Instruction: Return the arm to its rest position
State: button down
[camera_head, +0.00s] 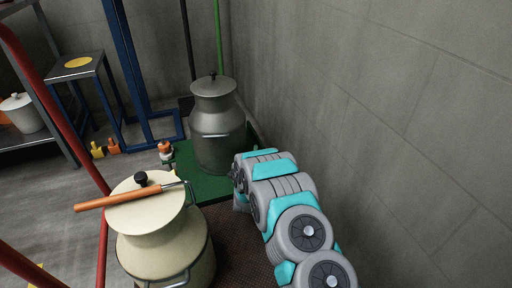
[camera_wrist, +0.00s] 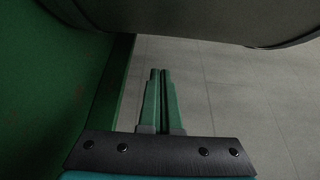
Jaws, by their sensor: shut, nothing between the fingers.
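My arm (camera_head: 290,215), grey with teal bands, reaches from the lower right toward the grey metal milk can (camera_head: 217,135) in the head view. My gripper is hidden behind the arm there. In the wrist view my gripper (camera_wrist: 161,75) is shut, its two green fingers together with nothing between them. A dark rounded surface, apparently the side of the can (camera_wrist: 200,15), is close above the fingers. A green surface (camera_wrist: 40,100) lies to their left and the grey wall or floor to their right. I cannot tell whether the fingers touch anything.
A cream can (camera_head: 165,240) stands in front, with an orange-handled tool (camera_head: 120,198) lying on its lid. The grey can stands on a green base (camera_head: 205,188). A block wall (camera_head: 400,120) is close on the right. Red rails (camera_head: 50,95) and a blue frame (camera_head: 125,65) stand left.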

jog(key=s, duration=0.4)
jog(key=shift+s, duration=0.35)
notch_tip(320, 180, up, 9)
jog(key=s+n+g+y+p, duration=0.1)
jog(key=n+g+y+p, duration=0.1)
jog(key=n+g+p, duration=0.15)
jog(key=s+d+r+n+g+y+p, duration=0.1)
jog(key=s+d+r+n+g, duration=0.15)
jog(key=s+r, duration=0.3)
jog(key=s+d+r+n+g+p, duration=0.1)
jog(key=s+r+n+g, duration=0.25)
jog(key=s, duration=0.25)
jog(key=s+d+r+n+g+p, duration=0.2)
jog(key=s+d+r, duration=0.3)
jog(key=s, duration=0.9)
jog(key=s+d+r+n+g+h+p, duration=0.1)
jog(key=s+d+r+n+g, duration=0.3)
jog(key=s, duration=1.1)
jog(key=s+d+r+n+g+h+p, duration=0.1)
jog(key=s+d+r+n+g+p, duration=0.2)
jog(key=s+d+r, duration=0.4)
jog(key=s+g, duration=0.1)
jog(key=s, duration=0.7)
jog(key=shift+s, duration=0.2)
jog(key=shift+d, duration=0.1)
